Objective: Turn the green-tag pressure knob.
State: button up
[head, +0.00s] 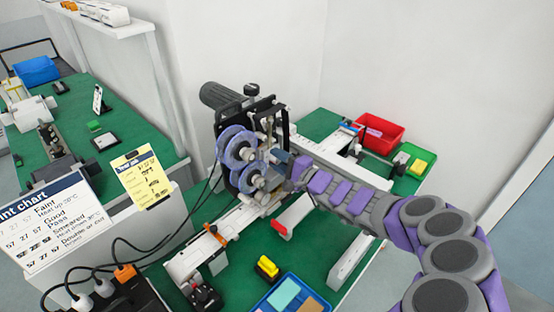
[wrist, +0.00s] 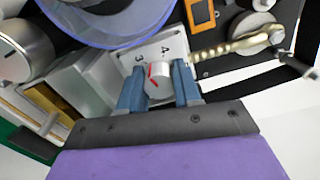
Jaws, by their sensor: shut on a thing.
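In the wrist view a small light grey knob (wrist: 158,78) with a red pointer line sits on a pale plate (wrist: 170,50) marked with numerals, of which a 3 and a 4 can be read. My gripper (wrist: 158,88) has its two blue fingers on either side of this knob, shut on it. No green tag can be made out near it. In the head view my gripper (head: 287,160) reaches from the right to the coder machine (head: 268,115), beside its purple reels (head: 238,147). My fingers and arm hide the knob there.
A coiled spring (wrist: 225,45) and a large silver knob (wrist: 22,48) flank the plate. On the green bench are a red bin (head: 382,132), a blue tray (head: 275,297) and a yellow block (head: 267,265). Black cables hang left of the machine.

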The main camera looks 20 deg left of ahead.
jog(key=shift+f+n, duration=0.1)
jog(key=shift+n, duration=1.1)
jog(key=o, duration=0.8)
jog(key=shift+s+a, duration=0.1)
jog(key=shift+c, duration=0.2)
jog(key=p+v, duration=0.3)
jog(key=v, duration=1.4)
jog(key=shift+d, duration=0.25)
